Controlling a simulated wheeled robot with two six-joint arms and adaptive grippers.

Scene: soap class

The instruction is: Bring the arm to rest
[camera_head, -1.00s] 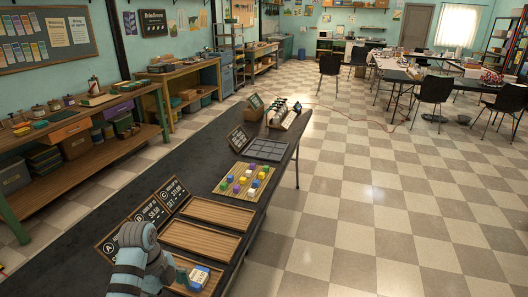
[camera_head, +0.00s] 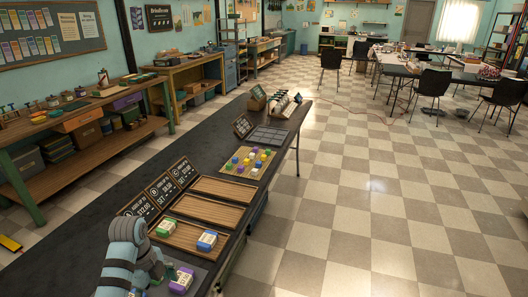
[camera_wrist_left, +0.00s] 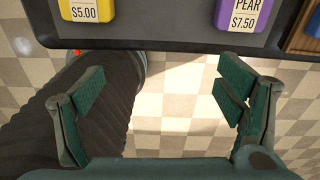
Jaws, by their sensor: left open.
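My left gripper (camera_wrist_left: 160,105) is open and empty in the left wrist view, its green fingers wide apart over the checkered floor beside the table edge. In the head view my left arm comes in at the bottom left, with its green fingers partly hidden near a purple soap box (camera_head: 182,281). The purple box, labelled PEAR $7.50, also shows in the left wrist view (camera_wrist_left: 240,14), apart from the fingers. A yellow-edged box marked $5.00 (camera_wrist_left: 86,10) stands left of it there. My right gripper is not in view.
A wooden tray (camera_head: 190,236) holds a green soap box (camera_head: 166,228) and a blue soap box (camera_head: 207,240). Chalkboard price signs (camera_head: 160,190) stand behind the trays. Farther along is a board (camera_head: 232,170) with several coloured pieces. Floor right of the table is open.

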